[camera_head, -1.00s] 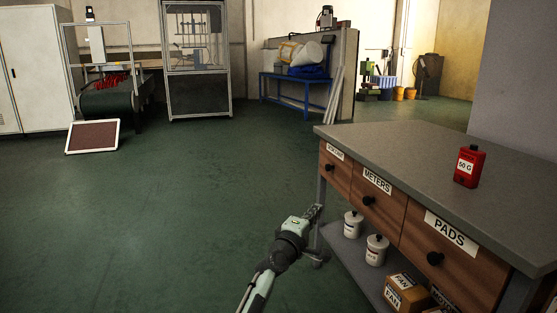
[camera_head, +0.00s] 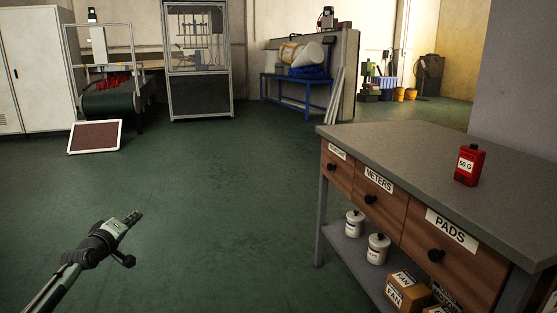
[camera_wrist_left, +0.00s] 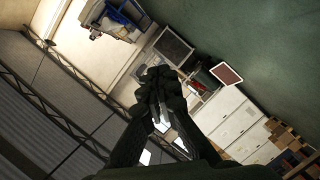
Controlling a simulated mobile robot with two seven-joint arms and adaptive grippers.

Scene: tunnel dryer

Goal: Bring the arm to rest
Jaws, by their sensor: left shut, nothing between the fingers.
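My left gripper (camera_head: 135,217) is in the lower left of the head view, over the open green floor and clear of the workbench. Its fingers are shut with nothing between them. In the left wrist view the dark closed fingers (camera_wrist_left: 157,78) fill the middle, and the room appears tilted behind them. My right gripper is not in view.
A framed panel (camera_head: 95,136) leans near the conveyor (camera_head: 115,100). The middle floor is clear.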

